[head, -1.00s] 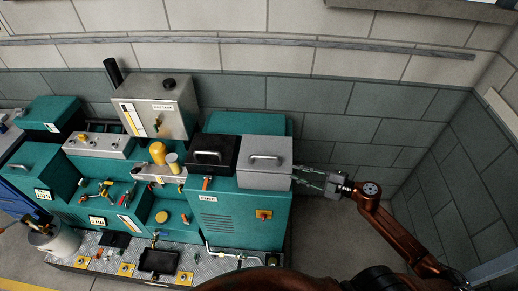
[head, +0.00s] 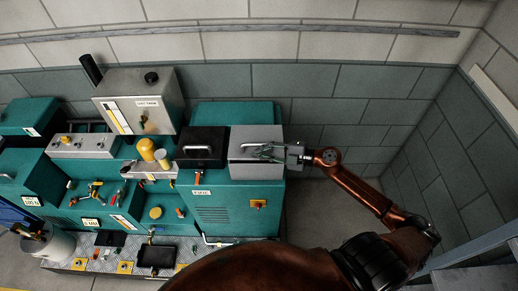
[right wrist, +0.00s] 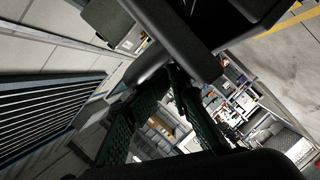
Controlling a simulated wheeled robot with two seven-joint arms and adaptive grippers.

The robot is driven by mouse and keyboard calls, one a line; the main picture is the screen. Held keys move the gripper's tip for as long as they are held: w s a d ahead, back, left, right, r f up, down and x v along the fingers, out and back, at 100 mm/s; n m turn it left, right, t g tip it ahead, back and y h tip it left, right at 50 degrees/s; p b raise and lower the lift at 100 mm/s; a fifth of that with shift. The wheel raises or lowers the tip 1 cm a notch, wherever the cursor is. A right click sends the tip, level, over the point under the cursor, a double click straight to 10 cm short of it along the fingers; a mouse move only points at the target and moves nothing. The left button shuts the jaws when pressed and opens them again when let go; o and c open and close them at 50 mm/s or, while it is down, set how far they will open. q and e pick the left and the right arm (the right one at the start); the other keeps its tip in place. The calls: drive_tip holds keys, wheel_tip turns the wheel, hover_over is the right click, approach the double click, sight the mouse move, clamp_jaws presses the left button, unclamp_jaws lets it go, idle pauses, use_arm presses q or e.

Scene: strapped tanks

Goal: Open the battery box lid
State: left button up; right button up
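A light grey box with a bar handle on its lid (head: 243,138) sits on the right end of the teal machine. Its lid looks closed, and I read no label naming it the battery box. A black box (head: 200,148) with a similar handle stands close on its left, also closed. My right gripper (head: 268,153) reaches over the grey box from the right, with its fingertips at the handle. In the right wrist view its two dark fingers (right wrist: 163,85) meet a dark bar near their tips; whether they grip it is unclear. My left gripper is not in view.
A steel tank (head: 145,103) and a panel with yellow parts stand to the left on the teal machine (head: 235,210). A block wall (head: 330,95) runs behind, and another wall closes the right side. Floor shows between machine and right wall.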

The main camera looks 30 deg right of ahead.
drive_tip(key=shift+w+a, duration=0.25)
drive_tip(key=shift+w, duration=0.25)
drive_tip(key=shift+w, duration=0.1)
clamp_jaws()
drive_tip(key=shift+w+f, duration=0.15)
drive_tip(key=shift+w, duration=0.2)
drive_tip(key=shift+d+f, duration=0.1)
drive_tip(key=shift+f, duration=0.05)
